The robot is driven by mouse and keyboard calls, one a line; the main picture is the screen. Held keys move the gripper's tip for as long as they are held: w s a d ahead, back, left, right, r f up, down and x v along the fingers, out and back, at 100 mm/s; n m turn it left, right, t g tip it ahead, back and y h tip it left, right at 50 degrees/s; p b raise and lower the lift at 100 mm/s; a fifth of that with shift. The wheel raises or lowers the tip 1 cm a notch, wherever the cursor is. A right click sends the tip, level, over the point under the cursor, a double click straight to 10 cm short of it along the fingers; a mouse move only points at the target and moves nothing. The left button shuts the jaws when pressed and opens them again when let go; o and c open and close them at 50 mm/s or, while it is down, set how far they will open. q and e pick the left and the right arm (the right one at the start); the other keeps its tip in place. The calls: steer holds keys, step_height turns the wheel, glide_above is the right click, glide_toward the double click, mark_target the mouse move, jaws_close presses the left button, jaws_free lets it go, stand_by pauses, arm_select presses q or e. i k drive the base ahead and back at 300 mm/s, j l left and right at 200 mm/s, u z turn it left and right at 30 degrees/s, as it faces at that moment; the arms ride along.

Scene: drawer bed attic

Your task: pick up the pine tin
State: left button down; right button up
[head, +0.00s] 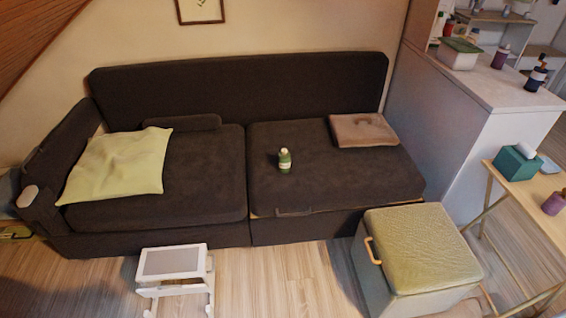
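A small dark green container with a pale cap (285,161) stands upright on the right seat cushion of the dark sofa (340,190). It looks more like a bottle than a tin, and I cannot tell for sure that it is the pine tin. A white box with a green top (458,53) stands on the white counter. Neither of my grippers shows in the head view.
A yellow-green pillow (118,165) and a brown cushion (363,130) lie on the sofa. A green-topped ottoman (418,245) and a small white stool (173,263) stand in front. Wood floor (290,280) is clear between them. Several bottles stand on the counter (505,86).

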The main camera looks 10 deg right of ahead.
mark_target(284, 161)
steer(key=i+l+u, duration=0.9)
steer(key=l, duration=0.25)
steer(key=i, duration=0.1)
